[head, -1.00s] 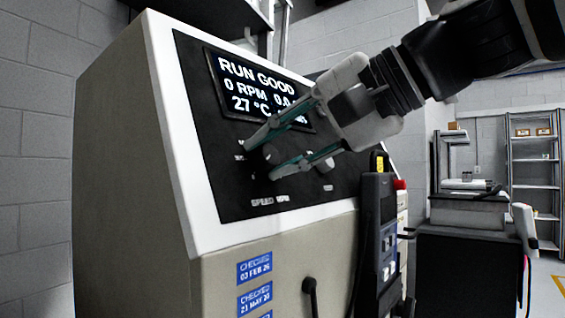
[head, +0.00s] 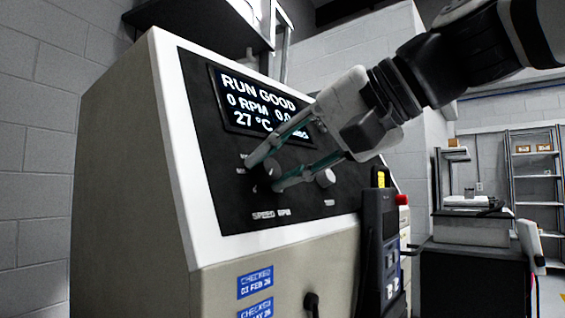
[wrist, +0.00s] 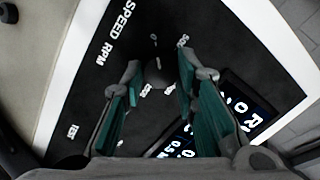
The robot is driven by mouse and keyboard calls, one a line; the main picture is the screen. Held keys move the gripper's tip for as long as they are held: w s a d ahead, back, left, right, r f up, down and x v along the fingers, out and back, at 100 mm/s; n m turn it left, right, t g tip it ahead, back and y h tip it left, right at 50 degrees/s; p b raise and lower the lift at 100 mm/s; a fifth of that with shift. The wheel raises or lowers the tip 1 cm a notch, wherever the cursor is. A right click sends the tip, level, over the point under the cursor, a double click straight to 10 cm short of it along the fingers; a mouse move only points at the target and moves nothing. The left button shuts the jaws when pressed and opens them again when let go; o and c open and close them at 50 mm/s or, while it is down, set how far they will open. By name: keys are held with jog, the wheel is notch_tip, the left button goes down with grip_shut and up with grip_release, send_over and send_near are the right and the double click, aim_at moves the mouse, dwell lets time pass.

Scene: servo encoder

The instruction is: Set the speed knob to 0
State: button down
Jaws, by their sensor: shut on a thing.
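The speed knob (wrist: 157,72) is a dark round knob on the black panel, between my fingers in the wrist view. The "SPEED RPM" label (head: 271,215) is on the panel below it. My gripper (head: 263,177) reaches in from the upper right, and its teal-padded fingers are shut on the speed knob, one on each side. In the head view the fingers partly hide the knob. The display (head: 262,105) above reads "RUN GOOD", "0 RPM" and "27 °C".
A pale second knob (head: 326,178) sits just right of my fingers. A handheld pendant (head: 381,245) and a red button (head: 402,199) are at the machine's right edge. Blue check labels (head: 255,282) are on the front below. Shelving (head: 533,185) stands far right.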

jog(key=c, duration=1.3)
grip_release()
jog(key=shift+f, duration=0.1)
jog(key=v, duration=1.2)
jog(key=shift+s, duration=0.1)
